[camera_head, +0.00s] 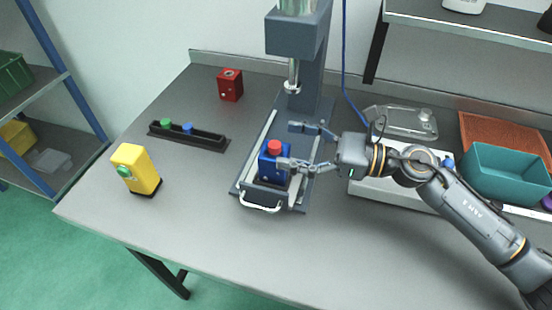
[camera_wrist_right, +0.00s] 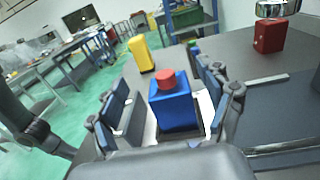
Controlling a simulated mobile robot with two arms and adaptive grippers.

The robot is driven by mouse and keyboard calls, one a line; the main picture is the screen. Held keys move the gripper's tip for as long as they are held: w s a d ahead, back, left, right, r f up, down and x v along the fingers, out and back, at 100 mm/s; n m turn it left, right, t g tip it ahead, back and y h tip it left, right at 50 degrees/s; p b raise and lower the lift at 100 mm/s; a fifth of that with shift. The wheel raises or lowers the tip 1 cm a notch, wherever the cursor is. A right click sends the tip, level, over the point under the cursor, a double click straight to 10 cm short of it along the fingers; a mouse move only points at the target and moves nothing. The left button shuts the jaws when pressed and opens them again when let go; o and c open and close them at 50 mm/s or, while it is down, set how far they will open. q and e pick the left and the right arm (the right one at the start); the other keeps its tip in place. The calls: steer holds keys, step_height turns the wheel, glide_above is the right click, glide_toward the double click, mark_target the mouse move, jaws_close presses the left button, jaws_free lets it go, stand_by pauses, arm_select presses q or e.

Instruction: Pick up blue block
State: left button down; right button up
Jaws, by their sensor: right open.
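The blue block (camera_head: 268,166) with a red round top stands upright on the sliding tray (camera_head: 245,186) at the foot of the grey press. My right gripper (camera_head: 287,146) comes in from the right, fingers open, beside the block. In the right wrist view, the blue block (camera_wrist_right: 174,109) sits between the spread fingers of the right gripper (camera_wrist_right: 168,112). I cannot tell whether any finger touches it. My left gripper is not in view.
The press column (camera_head: 309,65) rises behind the block. A black rack (camera_head: 208,140) with green and blue pegs, a yellow block (camera_head: 137,168) and a red block (camera_head: 230,86) stand left. A teal bin (camera_head: 505,172) is at right. The front table is clear.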

mark_target(289, 156)
step_height(289, 156, down, 4)
steer(key=shift+w+r, duration=0.1)
steer(key=shift+r, duration=0.1)
steer(key=shift+w+a, duration=0.15)
steer(key=shift+a, duration=0.1)
steer(key=shift+w+a+p, duration=0.1)
steer(key=shift+a+p, duration=0.25)
steer(key=shift+a, duration=0.15)
steer(key=p+x, duration=0.2)
steer(key=x, duration=0.3)
steer(key=shift+r, duration=0.1)
steer(key=shift+w+a, duration=0.1)
steer(key=shift+a, duration=0.35)
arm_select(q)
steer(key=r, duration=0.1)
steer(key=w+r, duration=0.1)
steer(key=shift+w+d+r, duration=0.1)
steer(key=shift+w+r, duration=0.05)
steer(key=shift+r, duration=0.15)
arm_select(e)
steer(key=c, duration=1.5)
